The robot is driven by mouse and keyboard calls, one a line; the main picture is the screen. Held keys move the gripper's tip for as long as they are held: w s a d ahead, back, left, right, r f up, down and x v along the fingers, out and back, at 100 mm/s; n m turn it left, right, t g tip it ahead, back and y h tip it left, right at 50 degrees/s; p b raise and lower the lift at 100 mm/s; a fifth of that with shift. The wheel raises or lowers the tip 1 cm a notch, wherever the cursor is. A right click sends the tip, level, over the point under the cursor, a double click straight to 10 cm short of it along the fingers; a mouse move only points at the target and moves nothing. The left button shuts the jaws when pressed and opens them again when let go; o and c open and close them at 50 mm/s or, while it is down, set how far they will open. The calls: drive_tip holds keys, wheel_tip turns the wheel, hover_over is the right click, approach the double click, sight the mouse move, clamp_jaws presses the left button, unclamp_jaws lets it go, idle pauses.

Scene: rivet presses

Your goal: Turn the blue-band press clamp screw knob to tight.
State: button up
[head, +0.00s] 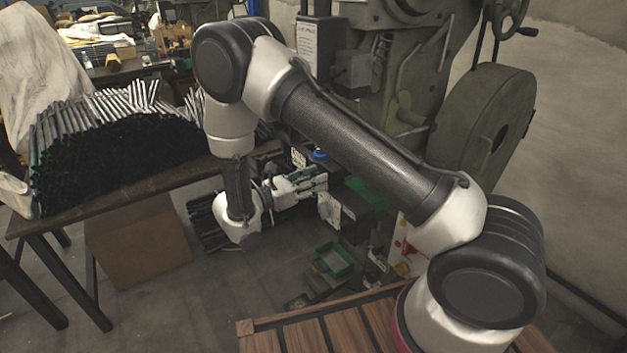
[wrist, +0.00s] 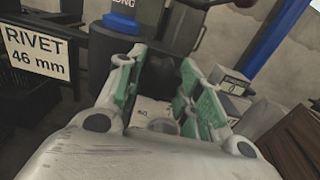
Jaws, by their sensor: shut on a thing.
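My gripper (head: 322,180) reaches right from the wrist toward the lower part of the large press (head: 405,95) in the head view. In the wrist view my gripper (wrist: 162,68) has its two green-padded fingers on either side of a dark grey piece, which I take to be the clamp screw knob (wrist: 158,78). The fingers are shut on it. They hide most of it, so its turn position cannot be read. A blue band (wrist: 122,22) on a dark part shows just left of the fingers. A blue piece (head: 320,155) also shows above the gripper in the head view.
A sign reading RIVET 46 mm (wrist: 35,50) stands at the left of the wrist view, with a blue post (wrist: 272,35) at the right. A rod-laden table (head: 150,175) is at left in the head view. A green tray (head: 334,259) sits below my gripper.

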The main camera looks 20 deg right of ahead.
drive_tip(key=shift+f+m, duration=0.15)
drive_tip(key=shift+m, duration=8.15)
drive_tip(key=shift+f+m, duration=0.15)
drive_tip(key=shift+m, duration=8.15)
drive_tip(key=o, duration=1)
drive_tip(key=shift+o, duration=0.2)
